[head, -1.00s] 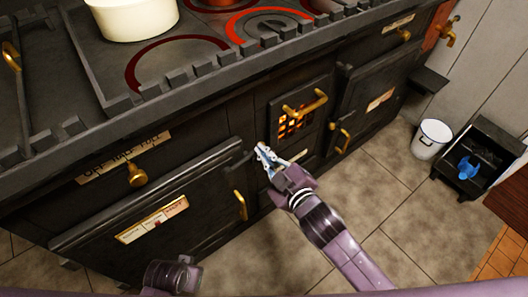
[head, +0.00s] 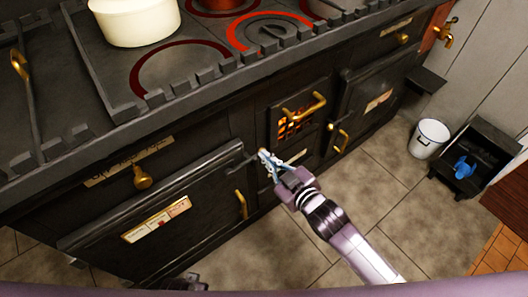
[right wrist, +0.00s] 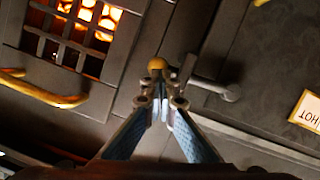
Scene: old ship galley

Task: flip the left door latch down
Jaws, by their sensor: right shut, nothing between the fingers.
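The left oven door (head: 180,205) is a dark panel on the black range. Its latch is a dark lever (head: 241,159) near the door's upper right corner, reaching sideways toward the firebox. In the right wrist view the lever (right wrist: 205,84) runs from a round pivot (right wrist: 231,92) to a brass ball end (right wrist: 157,66). My right gripper (head: 265,156) is shut and empty, with its tips at the ball end. In the right wrist view the fingertips (right wrist: 160,95) sit just below the ball; whether they touch it I cannot tell. My left gripper is not in view.
The firebox door (head: 297,120), with a glowing grate and brass handle (head: 304,105), is right beside the latch. A brass door handle (head: 241,204) hangs below it. A cream pot (head: 137,20) stands on the hob. A white bucket (head: 428,138) is on the floor at right.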

